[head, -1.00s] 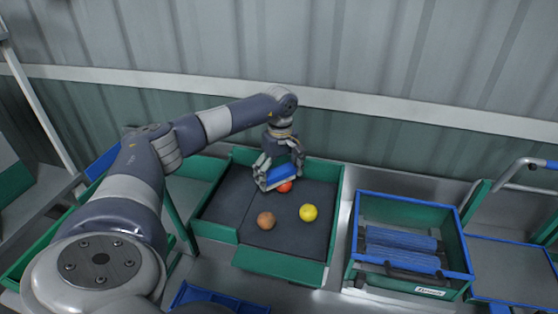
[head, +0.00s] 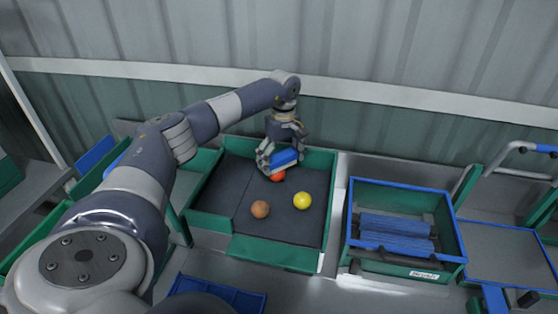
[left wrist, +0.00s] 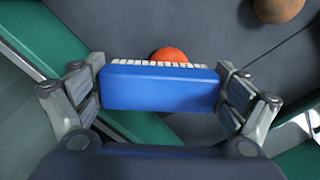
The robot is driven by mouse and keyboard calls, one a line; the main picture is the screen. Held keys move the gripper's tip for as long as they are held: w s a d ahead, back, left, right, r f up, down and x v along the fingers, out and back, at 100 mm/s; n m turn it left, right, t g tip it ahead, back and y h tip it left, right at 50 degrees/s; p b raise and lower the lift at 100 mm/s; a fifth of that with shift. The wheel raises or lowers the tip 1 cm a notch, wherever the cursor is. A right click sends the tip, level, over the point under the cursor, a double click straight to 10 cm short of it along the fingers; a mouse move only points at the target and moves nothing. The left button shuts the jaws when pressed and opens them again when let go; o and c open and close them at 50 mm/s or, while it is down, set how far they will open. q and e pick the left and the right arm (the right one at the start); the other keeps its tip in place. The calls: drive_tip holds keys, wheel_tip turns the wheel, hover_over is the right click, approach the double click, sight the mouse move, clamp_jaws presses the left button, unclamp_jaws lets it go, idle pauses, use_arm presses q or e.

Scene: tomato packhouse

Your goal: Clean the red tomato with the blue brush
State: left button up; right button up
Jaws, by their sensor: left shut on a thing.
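The red tomato (head: 278,176) lies on the dark floor of the green-walled tray (head: 272,254), near its back wall. In the left wrist view the red tomato (left wrist: 169,55) shows just beyond the brush's pale bristles, which hide its near part. My left gripper (head: 280,160) is shut on the blue brush (head: 285,158) and holds it at the red tomato. In the left wrist view the fingers grip both ends of the blue brush (left wrist: 160,90). I cannot tell whether the bristles touch the tomato. My right gripper is not in view.
A brown tomato (head: 260,209) and a yellow tomato (head: 303,201) lie in the same tray, in front of the red one. A green crate with a blue rim (head: 407,189) holding blue rolls stands to the right. A corrugated wall (head: 400,50) rises behind.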

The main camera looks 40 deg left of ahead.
use_arm(q)
drive_tip(key=shift+w+d+r, duration=0.1)
drive_tip(key=shift+w+r, duration=0.2)
drive_tip(key=shift+w, duration=0.1)
drive_tip(key=shift+w+d+r+p, duration=0.1)
drive_tip(key=shift+w+r+p, duration=0.05)
drive_tip(key=shift+r+p, duration=0.5)
drive_tip(key=shift+w+r+p, duration=0.1)
drive_tip(key=shift+r+p, duration=0.35)
drive_tip(key=shift+r, duration=0.35)
drive_tip(key=shift+w+r+p, duration=0.1)
drive_tip(key=shift+r+p, duration=0.35)
drive_tip(key=shift+r, duration=0.05)
drive_tip(key=shift+r+p, duration=0.45)
drive_tip(key=shift+r, duration=0.1)
drive_tip(key=shift+s+r, duration=0.3)
drive_tip(key=shift+f, duration=0.15)
